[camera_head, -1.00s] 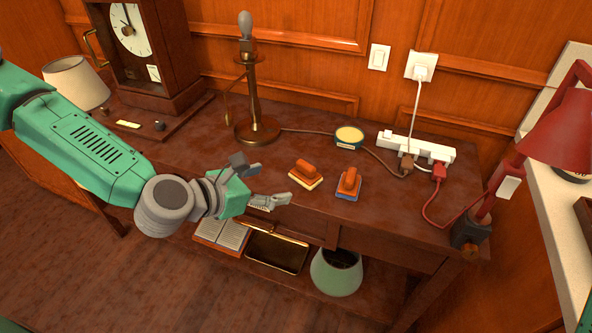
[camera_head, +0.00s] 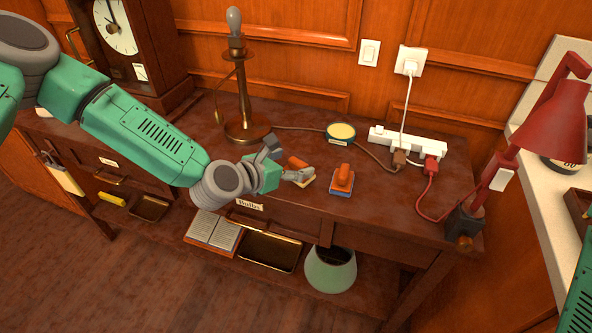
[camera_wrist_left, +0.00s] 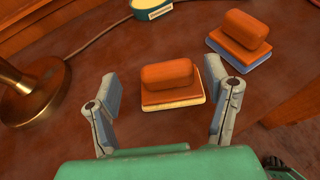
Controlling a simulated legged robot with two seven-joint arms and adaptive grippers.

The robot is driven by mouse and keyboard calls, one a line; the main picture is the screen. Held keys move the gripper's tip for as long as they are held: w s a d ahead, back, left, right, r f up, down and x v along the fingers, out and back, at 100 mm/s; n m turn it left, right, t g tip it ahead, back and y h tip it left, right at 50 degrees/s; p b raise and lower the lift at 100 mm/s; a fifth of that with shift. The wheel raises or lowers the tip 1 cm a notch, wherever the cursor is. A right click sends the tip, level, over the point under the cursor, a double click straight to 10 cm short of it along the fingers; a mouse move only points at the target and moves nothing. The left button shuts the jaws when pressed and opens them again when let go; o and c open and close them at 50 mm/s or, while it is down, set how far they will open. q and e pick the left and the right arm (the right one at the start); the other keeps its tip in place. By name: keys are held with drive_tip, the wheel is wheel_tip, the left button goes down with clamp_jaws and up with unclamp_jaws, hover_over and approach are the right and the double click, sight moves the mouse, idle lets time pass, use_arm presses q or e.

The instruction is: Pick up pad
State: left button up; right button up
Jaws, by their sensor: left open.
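Two pads with orange grips stand on the dark wooden table. One has a pale yellow edge; this pad (camera_head: 299,168) is partly hidden by my left gripper in the head view. In the left wrist view the yellow-edged pad (camera_wrist_left: 171,85) lies between and just beyond the two fingers. The other pad (camera_head: 342,180) has a blue edge and stands to the right; it also shows in the left wrist view (camera_wrist_left: 241,40). My left gripper (camera_head: 285,163) is open, its fingers (camera_wrist_left: 165,110) apart on either side of the yellow-edged pad. My right gripper is not seen.
A brass lamp stand (camera_head: 244,125) rises behind the left gripper. A round yellow-topped disc (camera_head: 341,131), a white power strip (camera_head: 408,144) with cords, and a red lamp (camera_head: 545,120) are further right. A clock (camera_head: 125,40) stands at left. The table's front edge is close.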

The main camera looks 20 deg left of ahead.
use_arm(q)
drive_tip(key=shift+w+d+f, duration=0.25)
drive_tip(key=shift+w, duration=0.25)
drive_tip(key=shift+w+d, duration=0.2)
drive_tip(key=shift+d, duration=0.4)
drive_tip(key=shift+c, duration=1.2)
drive_tip(key=c, duration=0.8)
drive_tip(key=shift+a, duration=0.15)
drive_tip(key=c, duration=0.3)
drive_tip(key=shift+a, duration=0.2)
drive_tip(key=shift+c, duration=0.2)
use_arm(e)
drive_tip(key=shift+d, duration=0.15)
